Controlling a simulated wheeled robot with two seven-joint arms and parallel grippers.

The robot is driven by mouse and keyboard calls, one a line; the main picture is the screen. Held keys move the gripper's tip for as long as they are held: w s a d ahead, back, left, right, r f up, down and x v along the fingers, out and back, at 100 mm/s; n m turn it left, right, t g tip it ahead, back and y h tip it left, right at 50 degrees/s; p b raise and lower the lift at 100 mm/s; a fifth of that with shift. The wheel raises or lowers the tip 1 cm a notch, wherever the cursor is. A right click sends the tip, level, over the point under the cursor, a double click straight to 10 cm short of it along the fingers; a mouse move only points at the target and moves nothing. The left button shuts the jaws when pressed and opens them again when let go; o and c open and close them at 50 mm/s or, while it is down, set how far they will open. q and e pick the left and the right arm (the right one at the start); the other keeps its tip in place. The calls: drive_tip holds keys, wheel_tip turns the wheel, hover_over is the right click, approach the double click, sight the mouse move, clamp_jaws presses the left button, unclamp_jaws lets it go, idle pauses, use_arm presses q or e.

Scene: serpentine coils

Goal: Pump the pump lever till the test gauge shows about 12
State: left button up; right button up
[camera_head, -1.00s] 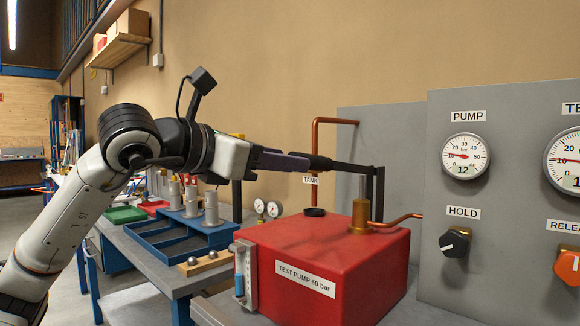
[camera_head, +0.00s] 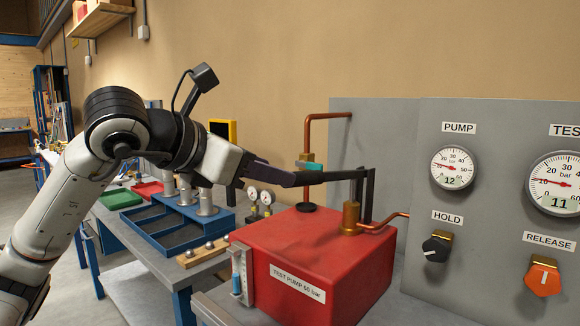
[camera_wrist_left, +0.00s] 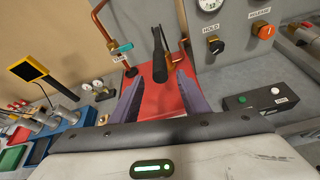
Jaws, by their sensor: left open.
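The red test pump (camera_head: 290,255) stands on the bench. Its black pump lever (camera_head: 335,176) runs left from an upright bracket, with its handle end slightly low. My left gripper (camera_head: 287,178) is at that end. In the left wrist view my left gripper (camera_wrist_left: 160,95) is open, and the dark lever (camera_wrist_left: 158,62) lies between its fingers; contact cannot be told. The test gauge (camera_head: 555,183) shows 11 and is cut by the right edge. The pump gauge (camera_head: 452,168) shows 12. My right gripper is out of view.
The HOLD knob (camera_head: 436,247) and orange RELEASE knob (camera_head: 543,277) sit on the grey panel (camera_head: 400,130). Copper pipes (camera_head: 308,135) rise behind the pump. A blue tray (camera_head: 178,232) and small gauges (camera_head: 260,196) are left of the pump.

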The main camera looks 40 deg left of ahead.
use_arm(q)
drive_tip(key=p+x, duration=0.2)
drive_tip(key=x, duration=0.7)
clamp_jaws()
drive_tip(key=shift+f, duration=0.1)
